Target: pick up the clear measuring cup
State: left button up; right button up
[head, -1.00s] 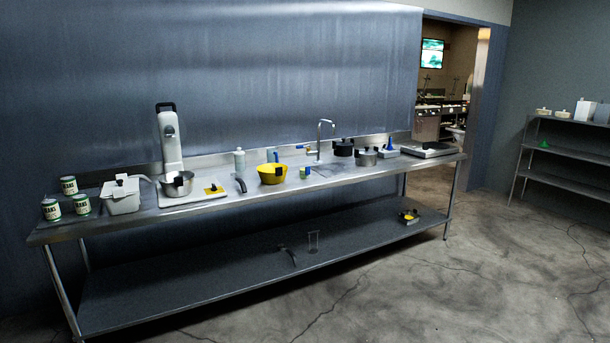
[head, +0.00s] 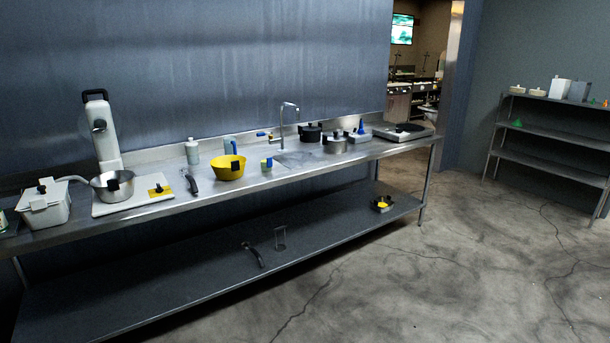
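A clear measuring cup (head: 280,239) appears to be the small see-through upright vessel on the lower shelf of the steel table, near its middle. It is faint, and I see mostly its outline. A dark curved handle-like object (head: 253,255) lies just left of it on the same shelf. Neither of my grippers shows in the head view.
The steel table (head: 160,212) holds a white stand mixer (head: 101,135), a steel pan (head: 112,186), a yellow bowl (head: 230,168), pots and a griddle (head: 403,131). Open concrete floor (head: 440,270) lies in front.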

aim_at(266, 164)
jog(key=i+l, duration=0.1)
jog(key=i, duration=1)
jog(key=i+l+z, duration=0.1)
jog(key=i, duration=0.95)
